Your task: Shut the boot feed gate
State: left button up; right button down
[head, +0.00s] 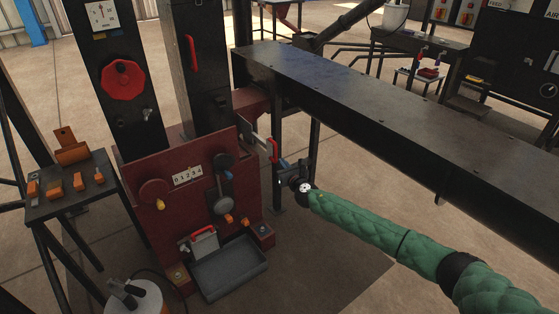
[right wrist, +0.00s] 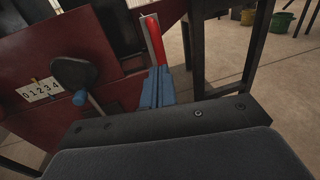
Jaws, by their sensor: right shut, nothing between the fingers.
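What looks like the boot feed gate is a pale flat plate (head: 253,140) standing out from the right side of the dark red press boot (head: 190,165). A red upright handle (head: 273,149) is on its outer end. My right gripper (head: 283,167) is just right of and below the handle, its arm coming in from the right. In the right wrist view the blue fingers (right wrist: 157,88) are together and empty, pointing at the lower end of the red handle (right wrist: 155,42). Whether they touch it I cannot tell. My left gripper is not in view.
A long dark beam (head: 380,85) runs above and behind my right gripper, with a dark leg (right wrist: 223,50) close by.

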aim_at(276, 155)
jog(key=shift+x, duration=1.85)
jog(key=shift+f, duration=0.1)
